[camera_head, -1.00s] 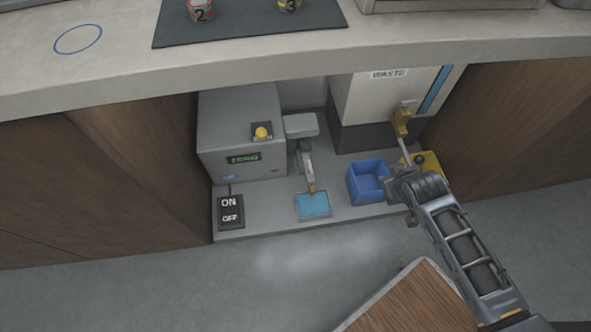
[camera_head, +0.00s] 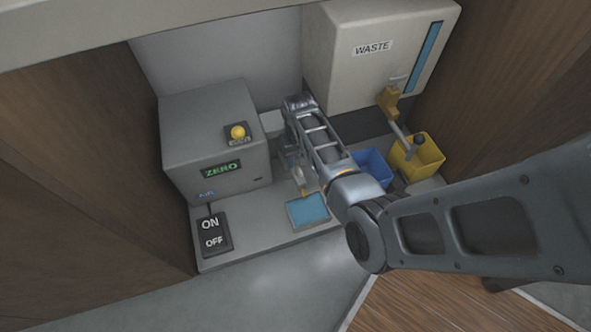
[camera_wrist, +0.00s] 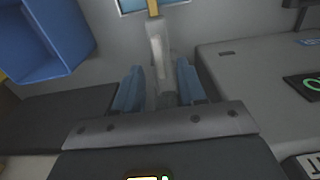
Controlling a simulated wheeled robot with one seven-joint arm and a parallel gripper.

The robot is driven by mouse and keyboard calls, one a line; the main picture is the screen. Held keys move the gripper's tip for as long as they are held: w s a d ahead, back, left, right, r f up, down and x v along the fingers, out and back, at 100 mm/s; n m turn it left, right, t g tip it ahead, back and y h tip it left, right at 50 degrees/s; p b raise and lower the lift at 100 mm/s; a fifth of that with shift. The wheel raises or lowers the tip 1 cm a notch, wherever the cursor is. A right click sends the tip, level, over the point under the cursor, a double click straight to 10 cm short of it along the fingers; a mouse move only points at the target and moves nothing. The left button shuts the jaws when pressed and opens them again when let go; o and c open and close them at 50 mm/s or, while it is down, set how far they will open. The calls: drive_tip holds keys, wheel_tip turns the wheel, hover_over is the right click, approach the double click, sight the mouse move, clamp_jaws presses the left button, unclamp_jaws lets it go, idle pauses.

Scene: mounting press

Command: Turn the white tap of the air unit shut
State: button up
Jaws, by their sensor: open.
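A pale, whitish-grey tapered part (camera_wrist: 157,50) with a brass tip (camera_wrist: 152,7) shows in the wrist view. I take it as the white tap. It runs down between the blue fingers of my gripper (camera_wrist: 159,80), which are open, one on each side. I cannot tell whether they touch it. In the head view the same pale part (camera_head: 295,168) stands beside the grey unit with the ZERO display (camera_head: 207,135), its brass tip (camera_head: 304,190) above a light blue pad (camera_head: 308,211). My arm hides its upper part and my gripper there.
A blue bin (camera_head: 373,166) stands right of my arm and also shows in the wrist view (camera_wrist: 42,35). An ON/OFF switch (camera_head: 213,234) lies at the left front.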

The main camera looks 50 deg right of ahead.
sight(298, 167)
wheel_tip(298, 167, down, 5)
drive_tip(key=shift+f+b, duration=0.2)
drive_tip(key=shift+b, duration=1.05)
drive_tip(key=shift+c, duration=0.4)
clamp_jaws()
